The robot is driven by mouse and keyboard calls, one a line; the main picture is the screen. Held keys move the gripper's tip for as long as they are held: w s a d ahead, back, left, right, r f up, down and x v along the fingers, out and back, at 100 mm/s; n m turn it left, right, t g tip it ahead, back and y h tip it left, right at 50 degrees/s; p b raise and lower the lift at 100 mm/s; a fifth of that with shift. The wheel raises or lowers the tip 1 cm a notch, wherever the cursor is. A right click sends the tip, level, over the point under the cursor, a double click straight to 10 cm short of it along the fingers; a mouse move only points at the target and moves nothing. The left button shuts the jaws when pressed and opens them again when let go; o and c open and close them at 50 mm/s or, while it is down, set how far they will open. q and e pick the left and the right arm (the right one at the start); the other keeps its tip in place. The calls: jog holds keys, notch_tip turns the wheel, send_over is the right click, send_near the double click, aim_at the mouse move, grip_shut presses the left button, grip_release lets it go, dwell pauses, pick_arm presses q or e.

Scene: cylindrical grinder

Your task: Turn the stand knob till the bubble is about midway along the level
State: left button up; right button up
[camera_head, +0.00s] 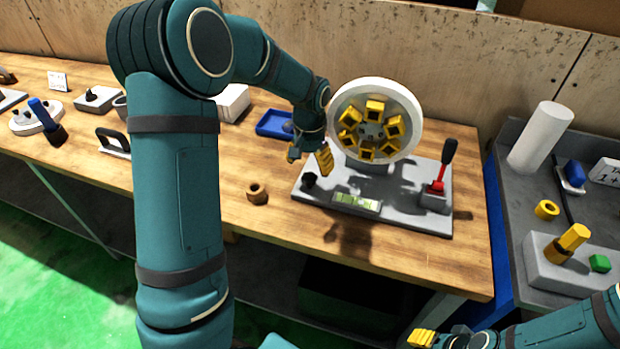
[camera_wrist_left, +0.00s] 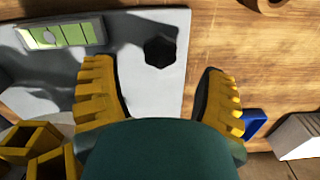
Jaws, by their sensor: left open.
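The grey stand (camera_head: 405,215) is on the wooden bench and bears a wheel with yellow blocks. Its black knob (camera_head: 309,180) is at the left end; it also shows in the left wrist view (camera_wrist_left: 160,52). The green level (camera_head: 357,202) is at the stand's front edge. In the left wrist view, the level (camera_wrist_left: 75,34) shows a pale round bubble (camera_wrist_left: 48,38), somewhat off the middle, toward the end away from the knob. My left gripper (camera_head: 309,157) is open above the knob, fingers either side of its line, apart from it. My right gripper (camera_head: 432,338) is partly cut off at the bottom.
The wheel (camera_head: 343,105) stands close to the right of my left gripper. A red lever with a black handle (camera_head: 445,165) is at the stand's right. A brown ring (camera_head: 257,193) and a blue tray (camera_head: 272,123) lie left of the stand. Bare wood lies in front.

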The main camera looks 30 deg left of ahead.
aim_at(310, 176)
pick_arm(q)
jog(key=shift+f+b, duration=0.4)
jog(key=shift+f, duration=1.95)
jog(key=c, duration=1.2)
